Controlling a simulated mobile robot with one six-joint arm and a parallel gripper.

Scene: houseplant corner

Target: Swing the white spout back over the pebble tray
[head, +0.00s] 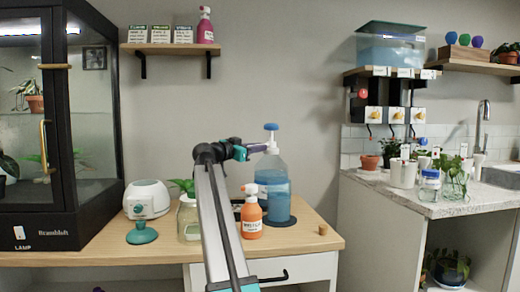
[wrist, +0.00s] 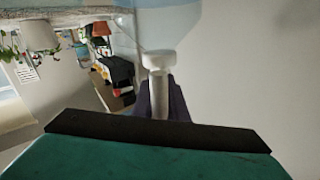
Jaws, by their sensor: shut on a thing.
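A large clear bottle (head: 276,180) of blue liquid with a blue pump top (head: 271,127) stands on the wooden table. Its white spout (head: 272,147) shows at the neck, and in the wrist view the spout (wrist: 158,88) is a short pale tube below a pale, bluish surface. My gripper (head: 258,148) is beside the bottle's neck, shut on the spout; in the wrist view the dark purple finger tips (wrist: 160,104) lie around the tube. The arm hides part of the table. I cannot make out a pebble tray in either view.
An orange spray bottle (head: 251,215) and a jar with a plant (head: 188,215) stand close to the arm. A white device (head: 147,198) and a black glass cabinet (head: 50,110) are at the left. A counter (head: 425,200) with pots is at the right.

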